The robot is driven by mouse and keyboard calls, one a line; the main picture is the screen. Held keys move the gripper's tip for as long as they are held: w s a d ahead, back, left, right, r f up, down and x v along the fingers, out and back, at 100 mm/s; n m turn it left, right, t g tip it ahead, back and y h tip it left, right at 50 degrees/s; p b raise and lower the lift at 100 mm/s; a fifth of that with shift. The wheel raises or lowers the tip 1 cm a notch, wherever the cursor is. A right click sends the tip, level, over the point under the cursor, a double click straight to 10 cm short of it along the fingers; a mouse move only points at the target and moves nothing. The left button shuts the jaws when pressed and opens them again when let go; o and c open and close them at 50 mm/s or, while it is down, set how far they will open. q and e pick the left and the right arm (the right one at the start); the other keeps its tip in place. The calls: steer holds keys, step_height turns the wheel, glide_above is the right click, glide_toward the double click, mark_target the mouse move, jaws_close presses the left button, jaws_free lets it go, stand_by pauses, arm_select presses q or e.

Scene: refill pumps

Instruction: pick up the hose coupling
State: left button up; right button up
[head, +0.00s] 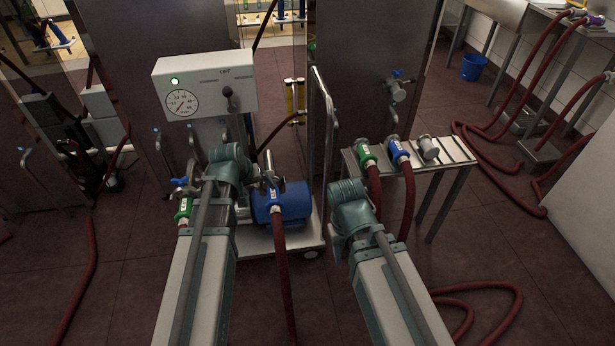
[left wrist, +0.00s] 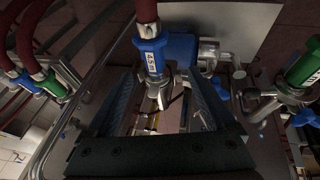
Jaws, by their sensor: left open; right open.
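A blue hose coupling (head: 276,202) with a white label sits in front of the blue motor, its red hose hanging down. In the left wrist view the blue coupling (left wrist: 150,58) meets a metal fitting at its lower end. My left gripper (left wrist: 160,84) is open there, its fingers on either side of that end. I cannot tell whether they touch it. My arm hides this gripper in the head view. My right arm (head: 354,215) shows, but its gripper does not. A green coupling (head: 184,209) is on the left, also in the left wrist view (left wrist: 302,66).
A green coupling (head: 366,157) and a blue coupling (head: 399,153) with red hoses sit on a metal rack (head: 461,153) at right. A cart with a blue motor (head: 296,204) and a gauge box (head: 205,85) stands ahead. Red hoses (head: 480,287) lie on the floor.

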mark_target(272, 194)
arm_select(q)
steer(key=b+x, duration=0.2)
steer(key=w+b+x, duration=0.1)
steer(key=b+x, duration=0.2)
steer(key=r+b+x, duration=0.1)
steer(key=b+x, duration=0.1)
steer(key=x, duration=0.1)
steer(key=shift+w+d+f+b, duration=0.2)
steer(key=shift+w+b, duration=0.15)
steer(key=shift+w, duration=0.15)
arm_select(e)
step_height(272, 194, down, 7)
steer(key=d, duration=0.1)
steer(key=shift+w, duration=0.15)
steer(key=shift+d, duration=0.1)
arm_select(q)
steer(key=b+x, duration=0.4)
steer(key=shift+s+d+f, duration=0.3)
steer(key=shift+w+d+f+b, duration=0.1)
steer(key=shift+w+f+b, duration=0.15)
steer(key=shift+f+b, duration=0.2)
steer(key=shift+r, duration=0.1)
arm_select(e)
step_height(272, 194, down, 5)
steer(key=shift+d+r, duration=0.1)
arm_select(q)
jaws_close()
